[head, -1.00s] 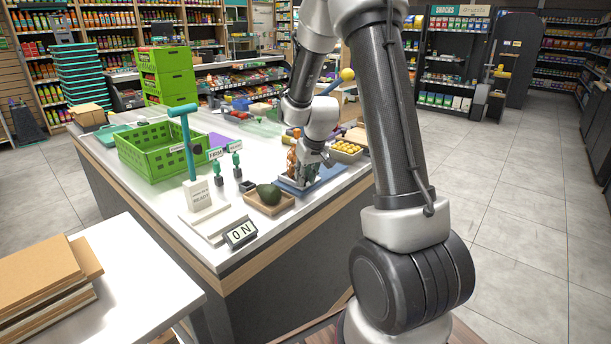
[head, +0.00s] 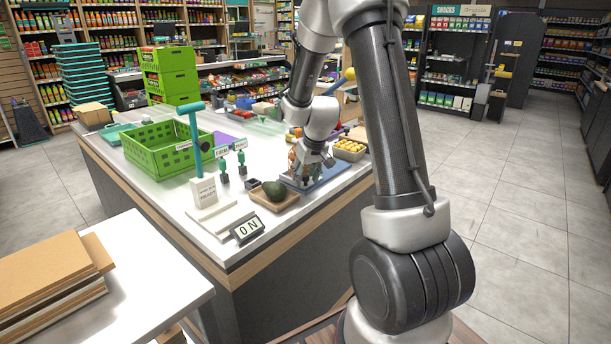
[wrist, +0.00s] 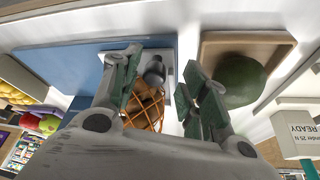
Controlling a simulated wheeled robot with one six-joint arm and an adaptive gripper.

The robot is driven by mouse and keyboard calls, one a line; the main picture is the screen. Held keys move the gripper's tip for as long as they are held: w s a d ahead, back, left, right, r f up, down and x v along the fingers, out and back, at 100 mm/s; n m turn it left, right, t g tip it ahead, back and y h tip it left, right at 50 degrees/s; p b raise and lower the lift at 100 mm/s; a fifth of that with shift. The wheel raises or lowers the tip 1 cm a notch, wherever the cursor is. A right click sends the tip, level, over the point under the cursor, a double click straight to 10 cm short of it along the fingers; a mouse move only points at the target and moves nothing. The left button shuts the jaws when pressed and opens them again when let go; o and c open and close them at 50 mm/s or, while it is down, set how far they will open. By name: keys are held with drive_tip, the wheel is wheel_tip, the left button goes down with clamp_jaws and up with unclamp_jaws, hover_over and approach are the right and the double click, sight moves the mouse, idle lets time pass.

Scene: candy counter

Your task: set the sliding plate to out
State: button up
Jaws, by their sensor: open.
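A blue board (wrist: 62,68) lies on the counter; it also shows in the head view (head: 328,174). On its right part in the wrist view is a pale grey plate (wrist: 172,62) with a dark grey upright knob (wrist: 153,74), which I take to be the sliding plate. I cannot tell its setting. My gripper (wrist: 160,66) is open, with one finger on each side of the knob and no clear contact. An orange net bag (wrist: 146,108) with brownish contents lies just below the knob, also between the fingers. In the head view my gripper (head: 304,178) hides most of the plate.
A tray (head: 272,201) with a green avocado (head: 273,190) stands close beside the blue board. A box of yellow fruit (head: 349,148) is on the other side.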

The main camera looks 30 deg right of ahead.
drive_tip(key=v, duration=1.2)
drive_tip(key=s+a+r, duration=0.2)
drive_tip(key=s, duration=0.7)
drive_tip(key=s+a+r, duration=0.2)
drive_tip(key=s+r, duration=0.1)
drive_tip(key=s, duration=0.6)
drive_tip(key=s+a+r, duration=0.2)
drive_tip(key=s+r, duration=0.1)
drive_tip(key=s, duration=0.6)
drive_tip(key=shift+n, duration=0.3)
